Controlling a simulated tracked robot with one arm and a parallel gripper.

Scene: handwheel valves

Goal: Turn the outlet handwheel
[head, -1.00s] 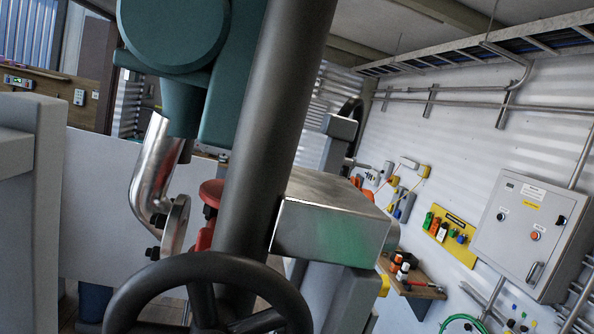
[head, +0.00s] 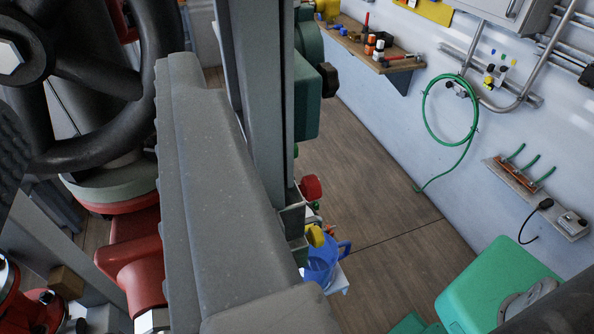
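A black handwheel (head: 148,75) with thick spokes fills the upper left, its hub with a pale hex nut at the left edge. It sits above a red valve body (head: 135,262) with a grey-green collar. No label shows whether it is the outlet wheel. My gripper (head: 92,88) is open: one long grey finger with a ridged inner edge runs up the middle, and a dark ridged piece at the left edge appears to be the other finger. The wheel shows between them. The near finger overlaps the rim's right side in the picture; contact cannot be told.
A grey upright post (head: 255,110) with green housing (head: 307,85) stands just right of the finger. A blue jug (head: 322,262) is low behind it. A green box (head: 490,290) is at lower right. A shelf (head: 375,50) and green hose (head: 425,110) hang on the wall. Wooden floor between is clear.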

